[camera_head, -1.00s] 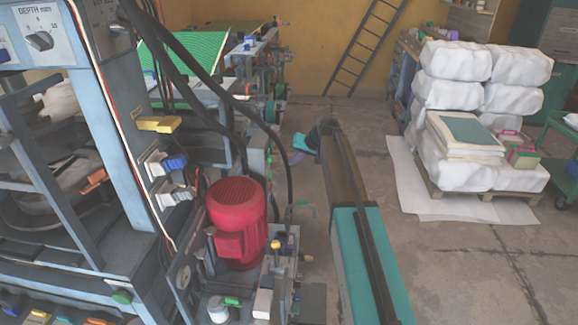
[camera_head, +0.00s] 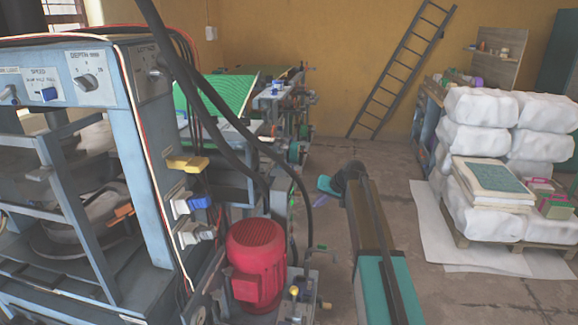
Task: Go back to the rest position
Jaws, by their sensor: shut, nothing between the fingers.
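My arm reaches forward from the bottom centre of the head view, with a teal and brown link and a dark wrist. My gripper (camera_head: 326,185) is at its far end, a small blue-teal tip left of the wrist. It is small and partly hidden by the wrist; it looks shut, and I see nothing held. It is over the floor to the right of the press machine (camera_head: 133,130), apart from it as far as I can tell.
A red motor (camera_head: 256,262) and dark hoses stand close on the left of my arm. White bales (camera_head: 480,140) on a pallet (camera_head: 470,238) stand at the right. A ladder (camera_head: 402,72) leans on the back wall. The floor (camera_head: 395,160) between is clear.

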